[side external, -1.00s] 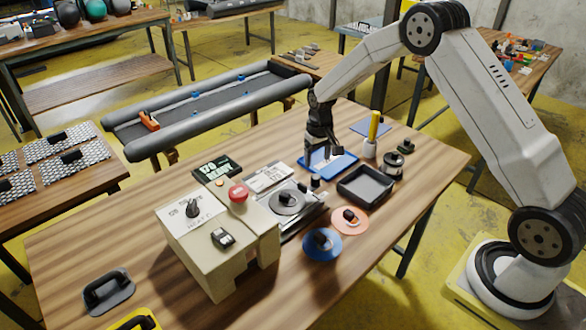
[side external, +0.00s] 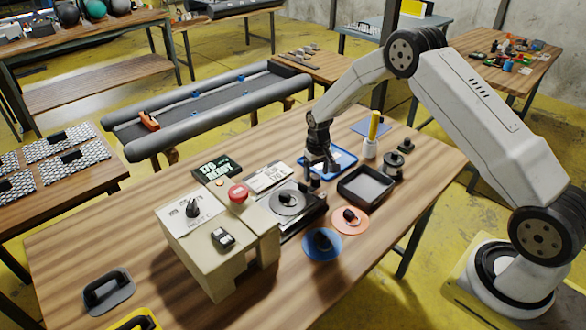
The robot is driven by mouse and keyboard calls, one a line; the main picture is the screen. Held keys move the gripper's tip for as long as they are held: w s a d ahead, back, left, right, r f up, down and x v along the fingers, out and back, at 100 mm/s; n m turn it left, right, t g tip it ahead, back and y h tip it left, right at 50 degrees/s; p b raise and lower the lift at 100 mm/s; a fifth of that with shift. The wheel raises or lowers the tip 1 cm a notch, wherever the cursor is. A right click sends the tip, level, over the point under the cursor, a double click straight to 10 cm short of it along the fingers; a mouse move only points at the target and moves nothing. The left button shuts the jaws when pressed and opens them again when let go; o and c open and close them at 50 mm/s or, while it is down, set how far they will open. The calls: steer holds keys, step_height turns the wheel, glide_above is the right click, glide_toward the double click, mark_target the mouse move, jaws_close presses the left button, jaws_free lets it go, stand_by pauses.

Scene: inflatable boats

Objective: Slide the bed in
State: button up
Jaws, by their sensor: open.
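The bed (side external: 309,209) is a dark low slide sticking out from the beige press (side external: 215,240), toward the far right. A grey disc with a black knob (side external: 288,202) lies on it. A small dark upright post (side external: 315,180) stands near the bed's outer end. My gripper (side external: 322,168) points down, open, just above and beside this post. I cannot tell whether its fingers touch the post or straddle it.
A blue tray (side external: 346,160) lies just behind my gripper, and a black tray (side external: 366,186) stands to its right. Orange (side external: 350,221) and blue (side external: 322,245) discs lie in front. A yellow-handled tool (side external: 374,128) stands upright behind. A red button (side external: 238,194) tops the press.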

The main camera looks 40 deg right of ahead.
steer(key=shift+f, duration=1.2)
jaws_close()
stand_by(0.6)
